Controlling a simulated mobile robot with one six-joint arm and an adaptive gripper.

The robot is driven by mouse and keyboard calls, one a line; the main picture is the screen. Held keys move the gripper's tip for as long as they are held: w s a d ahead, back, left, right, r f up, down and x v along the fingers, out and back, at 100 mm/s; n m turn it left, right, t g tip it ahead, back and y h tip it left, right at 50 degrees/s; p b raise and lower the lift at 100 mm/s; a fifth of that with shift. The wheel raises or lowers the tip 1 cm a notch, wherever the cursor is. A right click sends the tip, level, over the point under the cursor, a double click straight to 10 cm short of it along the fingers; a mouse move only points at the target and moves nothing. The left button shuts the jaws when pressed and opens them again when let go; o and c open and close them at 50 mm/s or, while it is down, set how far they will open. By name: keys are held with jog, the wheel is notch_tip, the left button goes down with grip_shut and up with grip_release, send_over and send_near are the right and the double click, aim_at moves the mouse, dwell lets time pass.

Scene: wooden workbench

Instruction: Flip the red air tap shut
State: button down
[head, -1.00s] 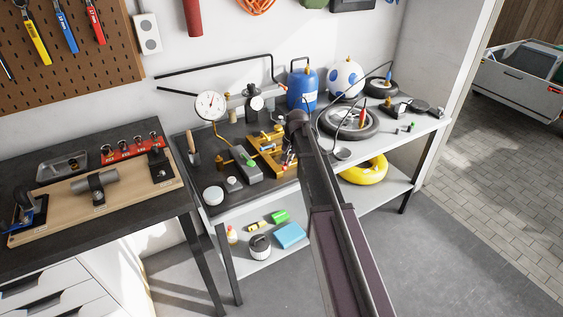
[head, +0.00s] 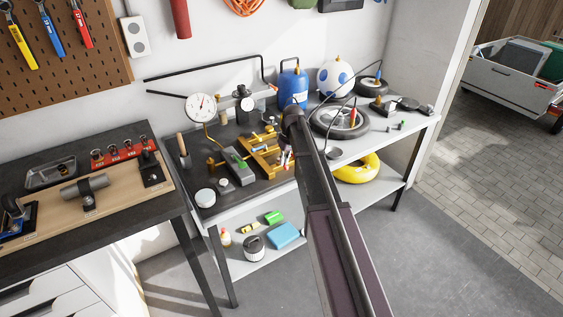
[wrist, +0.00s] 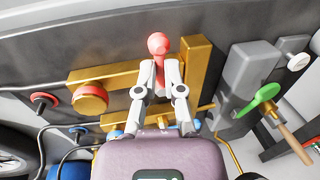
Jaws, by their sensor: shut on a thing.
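A red lever with a round knob (wrist: 158,44) stands up between the fingers in the middle of the wrist view. I take it for the red air tap. My gripper (wrist: 161,82) is shut on its stem, and the knob sticks out past the fingertips. The tap sits among brass blocks and pipes (wrist: 195,70). In the head view my gripper (head: 287,156) is at the brass rig (head: 262,157) on the bench, small and partly hidden by my arm. The tap's pivot is hidden behind the fingers.
A pressure gauge (head: 201,106), a blue tank (head: 292,88) and a wheel (head: 340,121) stand around the rig. The bench front near the white disc (head: 205,197) is partly clear.

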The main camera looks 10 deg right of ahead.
dwell(0.4)
jog(key=c, duration=0.7)
grip_release()
jog(key=shift+w+a+f, duration=0.1)
jog(key=shift+w+f, duration=0.05)
jog(key=shift+w, duration=0.05)
jog(key=shift+s, duration=0.1)
